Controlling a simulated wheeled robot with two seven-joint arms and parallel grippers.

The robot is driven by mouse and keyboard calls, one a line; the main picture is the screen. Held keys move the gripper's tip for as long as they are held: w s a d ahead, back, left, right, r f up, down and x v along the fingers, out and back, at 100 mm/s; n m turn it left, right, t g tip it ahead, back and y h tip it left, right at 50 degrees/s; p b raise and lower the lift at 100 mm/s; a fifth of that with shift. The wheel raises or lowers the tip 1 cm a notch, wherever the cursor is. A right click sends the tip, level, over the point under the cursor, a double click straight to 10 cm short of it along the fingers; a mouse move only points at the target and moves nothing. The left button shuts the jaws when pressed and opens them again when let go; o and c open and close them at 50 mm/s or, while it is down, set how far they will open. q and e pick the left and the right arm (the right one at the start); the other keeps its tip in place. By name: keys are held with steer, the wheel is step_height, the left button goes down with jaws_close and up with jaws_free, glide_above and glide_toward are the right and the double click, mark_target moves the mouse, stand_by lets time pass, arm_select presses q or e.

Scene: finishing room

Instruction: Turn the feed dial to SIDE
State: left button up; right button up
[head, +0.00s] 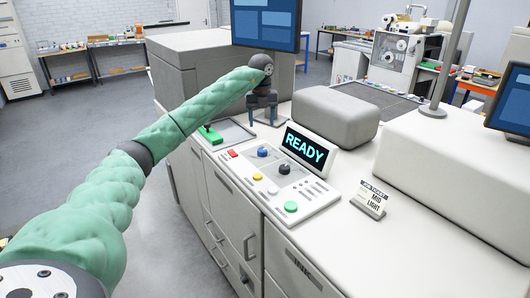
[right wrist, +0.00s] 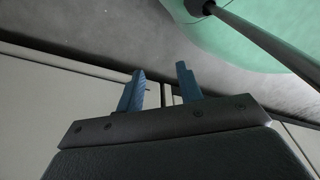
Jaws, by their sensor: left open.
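A control panel (head: 300,198) lies on the machine's top. It carries a blue dial (head: 263,151) and a black dial (head: 284,169); their labels are too small to read, so I cannot tell which is the feed dial or where it points. A screen (head: 304,148) behind them reads READY. My left gripper (head: 263,117) is open, pointing down above the machine top, behind and apart from the dials. My right gripper (right wrist: 161,78) shows only in the right wrist view, its two blue fingers apart with nothing between them.
A job ticket stand (head: 370,198) reading MID LIGHT stands right of the panel. A red button (head: 228,154), yellow button (head: 257,176) and green button (head: 291,207) sit on the panel. A green-handled lever (head: 209,134) is at left. A rounded grey cover (head: 335,115) stands behind the screen.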

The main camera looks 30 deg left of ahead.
arm_select(q)
steer(key=b, duration=0.4)
glide_above(262, 150)
step_height(262, 150, down, 4)
steer(key=shift+w+f, duration=0.15)
steer(key=shift+f, duration=0.05)
steer(key=shift+f+p, duration=0.1)
steer(key=shift+p, duration=0.25)
arm_select(e)
steer(key=w+a+r, duration=0.2)
steer(key=w+r, duration=0.1)
steer(key=w, duration=0.4)
arm_select(q)
steer(key=shift+f+p, duration=0.4)
steer(key=shift+f, duration=0.15)
steer(key=shift+f+p, duration=1.35)
steer(key=shift+f, duration=1.85)
arm_select(e)
steer(key=s+d+f, duration=0.2)
steer(key=s+f, duration=0.2)
steer(key=s, duration=0.2)
steer(key=shift+d, duration=0.3)
arm_select(q)
steer(key=shift+c, duration=0.5)
steer(key=c, duration=0.9)
arm_select(e)
steer(key=shift+d+f, duration=0.1)
steer(key=shift+f, duration=0.05)
